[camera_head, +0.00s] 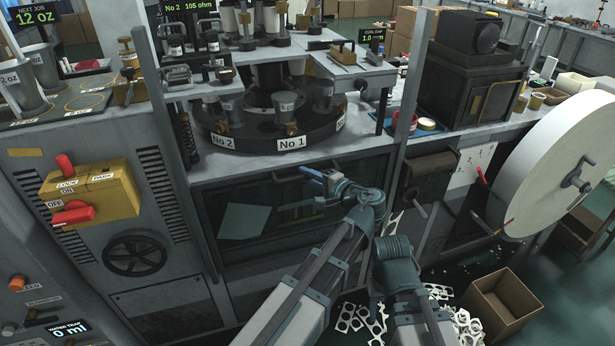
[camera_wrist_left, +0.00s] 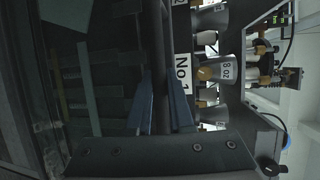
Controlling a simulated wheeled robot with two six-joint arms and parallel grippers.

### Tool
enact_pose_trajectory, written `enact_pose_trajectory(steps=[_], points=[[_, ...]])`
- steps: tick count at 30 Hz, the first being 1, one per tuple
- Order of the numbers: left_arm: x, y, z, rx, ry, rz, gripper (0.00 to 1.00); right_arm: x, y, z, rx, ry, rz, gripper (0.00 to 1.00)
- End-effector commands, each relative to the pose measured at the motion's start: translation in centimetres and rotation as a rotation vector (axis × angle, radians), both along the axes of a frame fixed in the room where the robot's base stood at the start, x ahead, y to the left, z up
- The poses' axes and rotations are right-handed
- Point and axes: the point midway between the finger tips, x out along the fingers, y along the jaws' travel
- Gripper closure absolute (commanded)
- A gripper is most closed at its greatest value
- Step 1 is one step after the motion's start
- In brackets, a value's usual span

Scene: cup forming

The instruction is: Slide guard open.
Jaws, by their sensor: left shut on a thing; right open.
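The guard (camera_head: 240,190) is a dark see-through panel on the machine's front, below the numbered turret (camera_head: 265,147). The turret and its cups stand uncovered above it. My left gripper (camera_head: 303,187) is at the guard's upper part, right of its middle. In the left wrist view its two blue fingers (camera_wrist_left: 162,105) are closed about a long dark bar (camera_wrist_left: 158,45), which seems to be the guard's handle or rail. The No 1 label (camera_wrist_left: 183,72) is just beside the fingers there. My right arm is folded at the lower middle; its fingers are not visible.
Two posts (camera_head: 410,80) flank the turret bay. A yellow switch box (camera_head: 92,193) with red handles is at left. A big paper roll (camera_head: 555,150) stands at right. Scrap (camera_head: 355,318) and an open carton (camera_head: 500,305) are on the floor near my right arm.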

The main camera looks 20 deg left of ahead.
Motion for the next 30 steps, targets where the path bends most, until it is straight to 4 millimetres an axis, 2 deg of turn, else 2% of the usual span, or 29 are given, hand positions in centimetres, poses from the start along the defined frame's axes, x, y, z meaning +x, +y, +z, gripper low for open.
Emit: enact_pose_trajectory(steps=[10, 11, 15, 16, 30], points=[[-0.05, -0.09, -0.15, -0.001, 0.0, -0.001, 1.0, 0.0, 0.0, -0.12, 0.0, 0.0, 0.0, 0.5], [-0.05, -0.09, -0.14, -0.001, 0.0, -0.001, 0.78, 0.0, 0.0, -0.12, 0.0, 0.0, 0.0, 0.5], [-0.03, -0.07, -0.13, 0.0, 0.0, -0.001, 0.53, 0.0, 0.0, -0.12, 0.0, 0.0, 0.0, 0.5], [-0.04, -0.05, -0.13, 0.0, 0.0, -0.001, 0.5, 0.0, 0.0, -0.12, 0.0, 0.0, 0.0, 0.5], [-0.2, 0.07, 0.09, 0.0, 0.0, 0.0, 0.5, 0.0, 0.0, 0.08, 0.0, 0.0, 0.0, 0.5]])
